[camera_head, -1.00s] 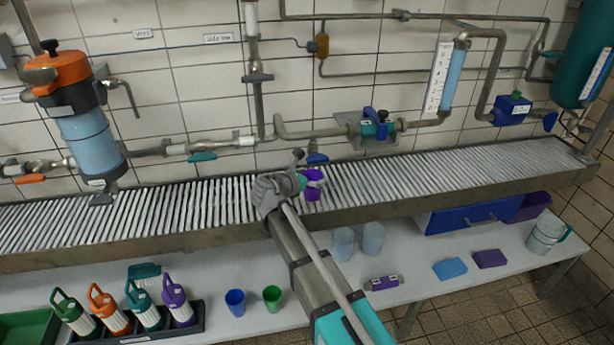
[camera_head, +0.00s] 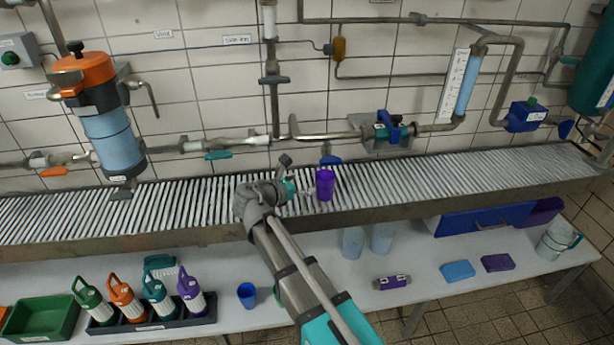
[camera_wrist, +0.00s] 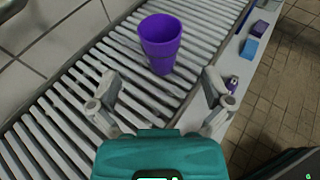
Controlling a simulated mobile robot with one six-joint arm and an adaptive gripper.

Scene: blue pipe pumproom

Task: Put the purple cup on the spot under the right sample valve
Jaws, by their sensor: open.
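The purple cup (camera_head: 325,184) stands upright on the slatted grating, just in front of and below a blue valve handle (camera_head: 331,160) on the wall. I cannot tell whether that is the right sample valve, and no spot mark shows around the cup. My gripper (camera_head: 307,190) is just left of the cup, low over the slats. In the wrist view the cup (camera_wrist: 160,44) stands beyond the fingertips, with its open rim up. My gripper (camera_wrist: 160,82) is open and empty there, its fingers spread wide and apart from the cup.
The slatted grating (camera_head: 430,175) runs along the tiled wall, with free room on both sides. Pipes and a blue-handled valve (camera_head: 388,130) are above it. The lower bench holds a blue cup (camera_head: 247,295), clear beakers (camera_head: 353,243) and a bottle rack (camera_head: 150,325).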

